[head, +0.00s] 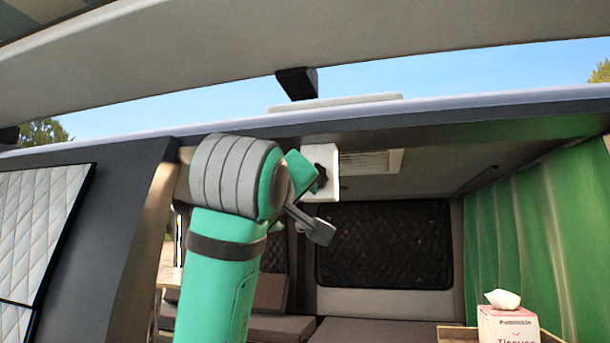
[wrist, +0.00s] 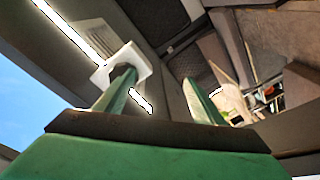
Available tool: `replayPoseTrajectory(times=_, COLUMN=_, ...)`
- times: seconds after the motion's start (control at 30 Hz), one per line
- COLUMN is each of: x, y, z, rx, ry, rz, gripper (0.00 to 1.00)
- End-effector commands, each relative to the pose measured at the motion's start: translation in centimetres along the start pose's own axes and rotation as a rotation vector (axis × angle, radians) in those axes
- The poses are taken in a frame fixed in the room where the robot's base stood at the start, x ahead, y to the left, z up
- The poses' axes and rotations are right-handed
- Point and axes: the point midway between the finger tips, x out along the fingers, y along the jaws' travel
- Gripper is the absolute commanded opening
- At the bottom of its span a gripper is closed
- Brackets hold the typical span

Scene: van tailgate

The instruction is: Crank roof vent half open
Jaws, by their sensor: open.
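The roof vent shows in the head view as a pale low lid (head: 335,103) on top of the van roof; I cannot tell whether it is raised. A white square plate (head: 322,155) sits under the roof edge, with a dark part on it that may be the crank. In the wrist view the white plate (wrist: 103,74) is at upper left, its dark centre partly hidden by my left finger. My gripper (wrist: 160,80) is open, its green fingers apart, with nothing seen between them. The left finger overlaps the plate; I cannot tell if it touches.
A slatted ceiling panel (head: 370,162) lies right of the plate. The raised tailgate (head: 200,65) hangs overhead. A green curtain (head: 540,220) is at right, above a tissue box (head: 508,325). Dark seats (head: 370,328) are inside; the space between curtain and arm looks free.

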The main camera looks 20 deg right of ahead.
Motion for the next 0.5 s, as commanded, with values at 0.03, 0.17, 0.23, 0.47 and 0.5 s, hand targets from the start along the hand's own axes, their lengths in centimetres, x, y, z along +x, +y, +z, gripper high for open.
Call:
replayPoseTrajectory(times=0.03, x=-1.5, y=2.0, z=-0.7, rx=0.006, ry=0.003, rz=0.003, gripper=0.63)
replayPoseTrajectory(times=0.17, x=-4.3, y=5.2, z=-1.6, rx=0.011, ry=0.002, rz=-0.001, gripper=0.63)
replayPoseTrajectory(times=0.23, x=-5.4, y=6.3, z=-1.9, rx=0.012, ry=0.001, rz=-0.002, gripper=0.63)
replayPoseTrajectory(times=0.47, x=-5.9, y=7.6, z=-2.0, rx=0.013, ry=-0.003, rz=-0.005, gripper=0.63)
replayPoseTrajectory(times=0.5, x=-5.5, y=7.6, z=-2.0, rx=0.013, ry=-0.004, rz=-0.006, gripper=0.63)
